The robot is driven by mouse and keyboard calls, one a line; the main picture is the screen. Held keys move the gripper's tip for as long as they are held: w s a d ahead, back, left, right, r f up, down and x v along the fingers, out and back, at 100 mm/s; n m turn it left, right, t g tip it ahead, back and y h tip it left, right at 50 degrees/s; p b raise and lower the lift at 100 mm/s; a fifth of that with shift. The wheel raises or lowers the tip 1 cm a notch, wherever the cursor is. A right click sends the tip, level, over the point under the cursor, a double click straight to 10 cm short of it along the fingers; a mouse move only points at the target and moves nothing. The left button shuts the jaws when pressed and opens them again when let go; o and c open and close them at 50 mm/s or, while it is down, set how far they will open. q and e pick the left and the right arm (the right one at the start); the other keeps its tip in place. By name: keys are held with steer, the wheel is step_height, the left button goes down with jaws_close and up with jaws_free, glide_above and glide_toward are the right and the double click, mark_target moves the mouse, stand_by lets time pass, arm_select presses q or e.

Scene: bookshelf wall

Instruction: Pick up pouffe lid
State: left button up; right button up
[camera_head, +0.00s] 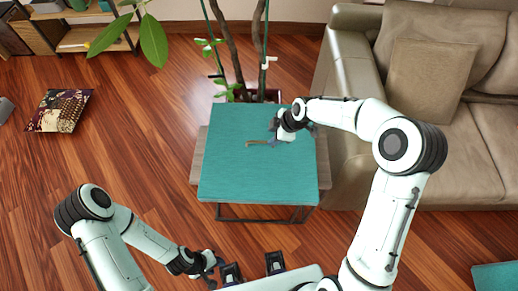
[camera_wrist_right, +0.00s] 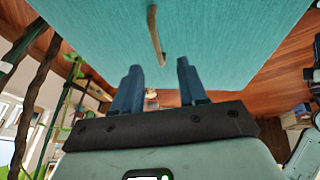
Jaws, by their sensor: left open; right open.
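The pouffe lid (camera_head: 240,180) is a flat teal square with a short tan handle (camera_head: 262,143) on top. It lies over a wooden piece (camera_head: 197,165) with dark metal legs. In the right wrist view the lid (camera_wrist_right: 230,35) fills the top, with its handle (camera_wrist_right: 155,35) pointing toward my fingers. My right gripper (camera_head: 272,134) is above the lid beside the handle's right end; its blue fingers (camera_wrist_right: 158,88) are apart with no part of the handle visibly gripped. My left gripper (camera_head: 217,267) is open and empty, low over the floor in front of the lid.
A beige sofa (camera_head: 345,125) stands close on the right of the lid. A potted plant (camera_head: 235,45) is right behind it. A patterned cushion (camera_head: 60,110) lies on the floor at left. The wooden floor (camera_head: 140,150) left of the lid is clear.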

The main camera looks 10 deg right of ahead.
mark_target(264, 142)
steer(key=x, duration=0.5)
steer(key=p+x, duration=0.1)
steer(key=x, duration=0.2)
steer(key=shift+w+d, duration=0.1)
steer(key=shift+w, duration=0.25)
jaws_close()
steer(key=shift+r, duration=0.15)
